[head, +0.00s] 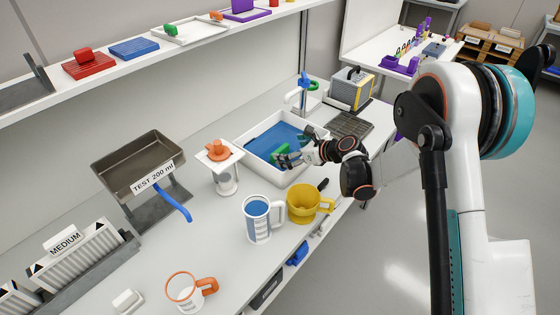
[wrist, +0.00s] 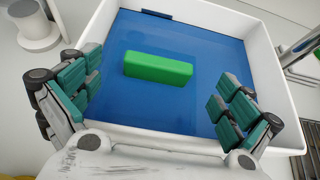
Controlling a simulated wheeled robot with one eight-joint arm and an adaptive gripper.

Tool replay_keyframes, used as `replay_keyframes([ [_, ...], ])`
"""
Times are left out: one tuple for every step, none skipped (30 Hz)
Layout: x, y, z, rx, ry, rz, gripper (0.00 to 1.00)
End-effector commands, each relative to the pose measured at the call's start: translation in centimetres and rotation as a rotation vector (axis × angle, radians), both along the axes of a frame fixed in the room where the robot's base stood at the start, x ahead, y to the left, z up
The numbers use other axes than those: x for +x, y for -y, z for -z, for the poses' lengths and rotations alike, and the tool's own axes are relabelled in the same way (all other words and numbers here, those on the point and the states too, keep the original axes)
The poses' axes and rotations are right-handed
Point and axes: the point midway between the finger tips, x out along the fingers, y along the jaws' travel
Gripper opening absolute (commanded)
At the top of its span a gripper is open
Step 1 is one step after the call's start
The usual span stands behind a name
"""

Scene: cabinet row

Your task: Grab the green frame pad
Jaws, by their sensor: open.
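The green frame pad (wrist: 158,68) is a green block in the white basin (wrist: 272,50) with a blue inside. In the wrist view it lies crosswise, ahead of my gripper (wrist: 162,97) and between the lines of its two fingers. The fingers are wide apart, with nothing between their pads. In the head view my gripper (head: 292,147) reaches into the basin from the right. Part of the green pad (head: 279,152) shows beside the fingers; the rest is hidden behind them. I cannot tell how far above the pad the fingers are.
A faucet (head: 303,92) stands behind the basin. A yellow mug (head: 303,203), a white mug with blue contents (head: 258,222) and a white container with an orange top (head: 220,152) stand near it. The basin walls surround the pad.

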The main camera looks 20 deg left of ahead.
Motion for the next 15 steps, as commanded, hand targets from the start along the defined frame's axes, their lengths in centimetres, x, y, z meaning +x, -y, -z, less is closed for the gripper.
replay_keyframes([
  [0.1, -0.4, 0.3, 0.0, 0.0, -0.001, 0.98],
  [0.2, -0.6, 0.4, 0.0, 0.0, -0.002, 0.98],
  [0.3, -1.0, 0.7, 0.0, 0.0, -0.002, 0.98],
  [0.5, -1.4, 0.9, 0.0, -0.001, -0.003, 0.98],
  [0.6, -1.7, 1.2, 0.0, 0.0, -0.002, 0.98],
  [0.8, -2.2, 1.5, 0.0, -0.001, -0.002, 0.98],
  [1.0, -2.6, 1.7, 0.0, -0.001, -0.002, 0.98],
  [1.2, -3.0, 1.9, 0.001, -0.001, -0.002, 0.98],
  [1.4, -3.5, 2.2, 0.001, -0.001, -0.002, 0.98],
  [1.5, -3.7, 2.3, 0.001, -0.001, -0.002, 0.98],
  [1.6, -4.0, 2.4, 0.001, -0.001, -0.002, 0.98],
  [1.7, -4.1, 2.5, 0.001, 0.0, -0.001, 0.98],
  [1.7, -4.2, 2.5, 0.001, 0.0, -0.001, 0.98],
  [1.7, -4.2, 2.5, 0.0, 0.0, -0.001, 0.98],
  [1.8, -4.2, 2.5, 0.0, 0.0, -0.001, 0.98],
])
